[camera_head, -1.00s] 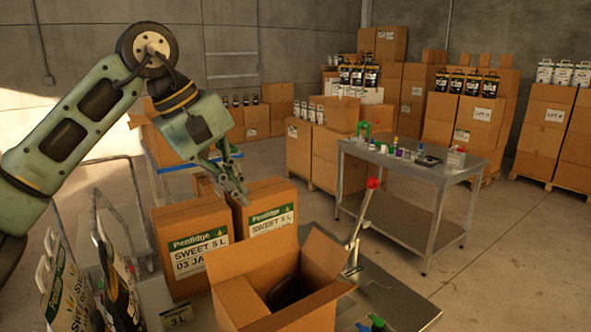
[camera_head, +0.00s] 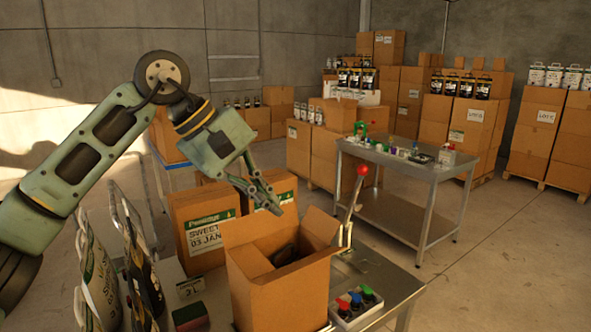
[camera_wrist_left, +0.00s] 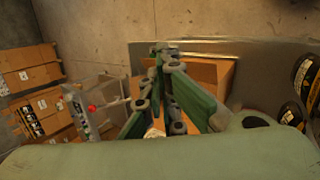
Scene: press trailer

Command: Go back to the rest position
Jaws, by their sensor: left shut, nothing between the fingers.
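My left gripper (camera_head: 266,197) hangs in the air above the back left side of the open cardboard box (camera_head: 287,290) in the head view. Its fingers are together and hold nothing. In the left wrist view the green fingers (camera_wrist_left: 165,60) come together at their tips, with cardboard below them. The open box stands on the near metal table (camera_head: 385,285), flaps up, with a dark object (camera_head: 285,254) inside. My right gripper is in neither view.
Two closed Penlidge boxes (camera_head: 207,240) stand behind the open box. A red-knobbed lever (camera_head: 361,171) and a button panel (camera_head: 356,303) are beside it. Bags (camera_head: 100,280) stand at the left. A second metal table (camera_head: 405,180) with small items is further back. Open floor lies at the right.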

